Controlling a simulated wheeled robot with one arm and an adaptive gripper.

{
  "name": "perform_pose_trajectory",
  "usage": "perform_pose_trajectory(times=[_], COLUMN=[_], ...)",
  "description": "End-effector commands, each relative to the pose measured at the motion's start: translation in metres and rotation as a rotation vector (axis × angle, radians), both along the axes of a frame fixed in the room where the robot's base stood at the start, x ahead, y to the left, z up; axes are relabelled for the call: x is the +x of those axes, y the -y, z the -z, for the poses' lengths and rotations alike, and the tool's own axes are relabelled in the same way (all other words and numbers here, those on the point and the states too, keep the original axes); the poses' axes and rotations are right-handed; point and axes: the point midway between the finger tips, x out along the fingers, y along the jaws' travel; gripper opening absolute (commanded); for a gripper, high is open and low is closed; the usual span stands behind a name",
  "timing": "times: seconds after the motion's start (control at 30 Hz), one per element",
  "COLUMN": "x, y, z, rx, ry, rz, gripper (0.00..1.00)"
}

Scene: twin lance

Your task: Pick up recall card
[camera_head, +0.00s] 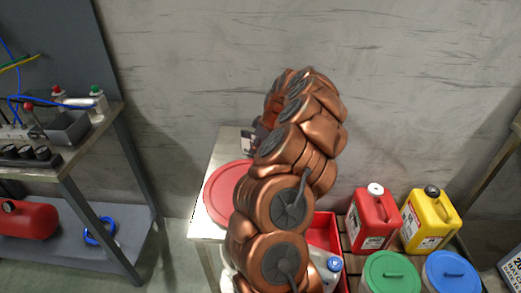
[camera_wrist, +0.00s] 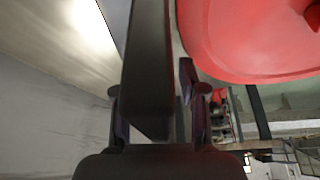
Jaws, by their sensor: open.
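I cannot make out the recall card for certain. A small black-and-white item (camera_head: 247,141) shows at the far part of the narrow metal table (camera_head: 231,145), beside my copper-coloured arm; it is too small to identify. My gripper (camera_wrist: 155,88) is open in the wrist view. A dark slab (camera_wrist: 150,60) runs up the middle of that view between the finger linkages; I cannot tell whether it is a finger or a separate thing. In the head view my arm hides most of my gripper.
A round red lid (camera_head: 224,190) lies on the table, and a large red surface (camera_wrist: 250,35) shows close by in the wrist view. Red (camera_head: 373,218) and yellow (camera_head: 428,220) jugs stand at right. A grey workbench (camera_head: 85,150) is at left. A wall stands behind.

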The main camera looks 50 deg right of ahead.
Motion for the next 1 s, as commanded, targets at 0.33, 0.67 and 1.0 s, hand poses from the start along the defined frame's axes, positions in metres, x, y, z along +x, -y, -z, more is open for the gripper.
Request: perform_pose_trajectory(times=[0.33, 0.67, 1.0], x=[-0.0001, 0.0001, 0.0000], y=[0.0000, 0.0001, 0.0000], z=[0.0000, 0.0001, 0.0001], rx=[0.000, 0.000, 0.000], ry=[0.000, 0.000, 0.000], rz=[0.000, 0.000, 0.000], gripper=[0.33, 0.00, 0.00])
